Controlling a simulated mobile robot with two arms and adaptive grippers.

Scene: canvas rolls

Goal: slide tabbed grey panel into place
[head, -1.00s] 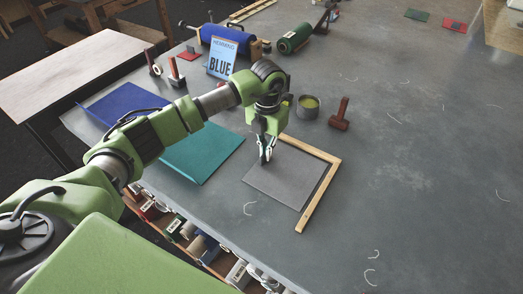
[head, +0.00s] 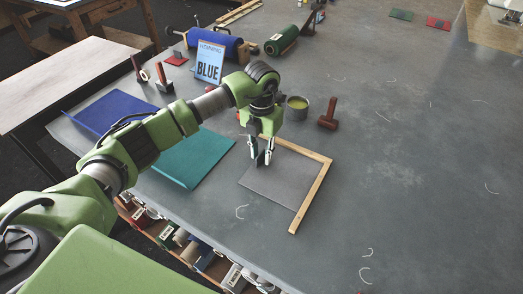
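The grey panel (head: 282,184) lies flat on the table inside an L-shaped wooden frame (head: 312,196). Its right edge appears to lie against the long wooden bar; its far edge is partly hidden by my gripper, so contact there is hard to judge. A small dark upright tab (head: 261,158) shows near the panel's far left corner. My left gripper (head: 260,153) points down over that corner, its fingers spread on either side of the tab with gaps visible. My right gripper is not in view.
A teal sheet (head: 193,160) and a blue sheet (head: 108,116) lie left, partly behind my arm. The table right of the frame is mostly clear, with scattered pale curls.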

